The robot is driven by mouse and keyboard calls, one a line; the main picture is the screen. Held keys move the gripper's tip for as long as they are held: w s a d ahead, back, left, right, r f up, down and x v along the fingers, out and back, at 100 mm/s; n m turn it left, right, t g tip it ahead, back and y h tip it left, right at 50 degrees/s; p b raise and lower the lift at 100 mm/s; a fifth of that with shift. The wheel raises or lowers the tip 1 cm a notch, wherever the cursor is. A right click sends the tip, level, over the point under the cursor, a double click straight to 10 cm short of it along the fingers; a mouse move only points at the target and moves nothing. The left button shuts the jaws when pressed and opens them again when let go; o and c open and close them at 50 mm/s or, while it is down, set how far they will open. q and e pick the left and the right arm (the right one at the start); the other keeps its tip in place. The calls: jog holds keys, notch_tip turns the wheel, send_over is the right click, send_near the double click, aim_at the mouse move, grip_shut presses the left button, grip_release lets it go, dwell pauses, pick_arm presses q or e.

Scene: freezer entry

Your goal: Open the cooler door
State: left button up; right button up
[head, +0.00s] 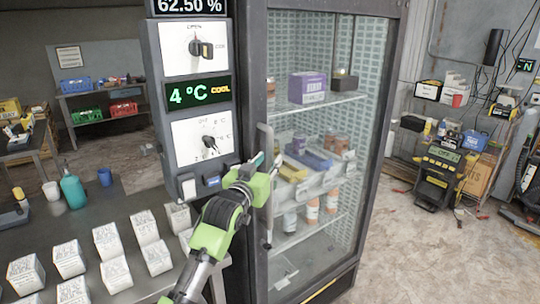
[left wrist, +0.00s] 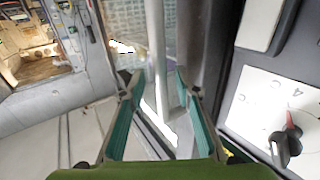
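The cooler door (head: 345,125) is a glass panel in a dark frame and looks closed. Its upright grey handle (head: 269,215) runs along the left side of the door. My left gripper (head: 268,160), green with teal fingers, is at the handle's upper part. In the left wrist view, the left gripper (left wrist: 156,85) has its fingers spread, with the handle bar (left wrist: 156,40) in the gap between them. I cannot tell whether either finger touches the bar. My right gripper is in neither view.
A control column (head: 195,100) with knobs and a 4 °C display stands left of the door. A table (head: 140,200) with several white boxes is at the left. Shelves inside hold boxes and jars. The floor (head: 400,250) right of the cooler is mostly clear.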

pick_arm(q)
jog(key=shift+x, duration=1.1)
grip_shut()
jog(key=shift+s+f, duration=0.1)
jog(key=shift+f, duration=0.05)
